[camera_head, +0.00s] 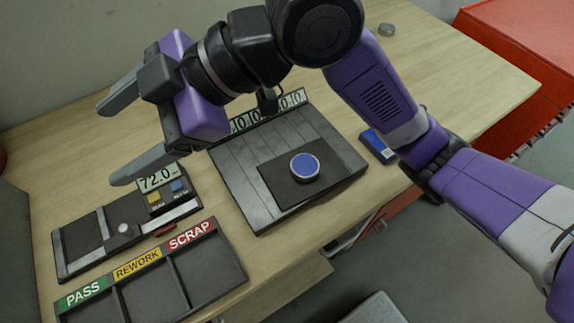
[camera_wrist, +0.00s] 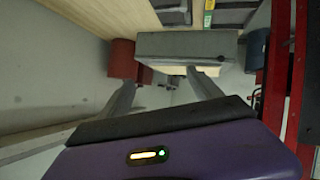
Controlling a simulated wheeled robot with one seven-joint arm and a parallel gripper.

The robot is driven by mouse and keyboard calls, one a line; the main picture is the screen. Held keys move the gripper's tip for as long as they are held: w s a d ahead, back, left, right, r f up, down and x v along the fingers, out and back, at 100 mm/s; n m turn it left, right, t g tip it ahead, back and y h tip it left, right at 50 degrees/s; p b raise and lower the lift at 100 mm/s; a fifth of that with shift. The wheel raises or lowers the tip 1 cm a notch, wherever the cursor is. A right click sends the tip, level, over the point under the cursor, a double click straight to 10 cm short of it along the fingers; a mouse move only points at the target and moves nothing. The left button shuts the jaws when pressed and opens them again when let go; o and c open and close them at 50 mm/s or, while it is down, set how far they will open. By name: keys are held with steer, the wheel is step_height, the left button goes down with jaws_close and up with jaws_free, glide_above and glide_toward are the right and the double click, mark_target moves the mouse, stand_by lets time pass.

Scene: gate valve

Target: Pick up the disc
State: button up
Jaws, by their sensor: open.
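A round disc (camera_head: 305,167) with a blue top and a pale rim lies on a dark square pad on the grooved grey plate (camera_head: 233,178), in the head view. My gripper (camera_head: 115,144) is open and empty, raised over the left part of the table, up and left of the disc. In the wrist view, my two fingers (camera_wrist: 160,95) stand apart with nothing between them. The disc cannot be made out in the wrist view.
A tray (camera_head: 215,282) marked PASS, REWORK and SCRAP stands at the front left, its visible compartments empty. Behind it is a gauge (camera_head: 160,198) reading 72.0. A small blue device (camera_head: 378,146) lies right of the plate.

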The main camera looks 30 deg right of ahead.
steer(key=s+d+f+n+g+h, duration=0.2)
steer(key=d+f+h, duration=0.35)
steer(key=d, duration=0.25)
steer(key=g+h+b, duration=0.2)
steer(key=h, duration=0.4)
glide_above(305, 165)
steer(key=f, duration=0.3)
steer(key=shift+w+a+f+n, duration=0.1)
steer(key=shift+a+n, duration=0.2)
steer(key=shift+d+f+p, duration=0.15)
steer(key=shift+f, duration=1.75)
steer(key=shift+d+f+p, duration=0.1)
steer(key=shift+f+p, duration=0.05)
steer(key=shift+f, duration=1.7)
jaws_close()
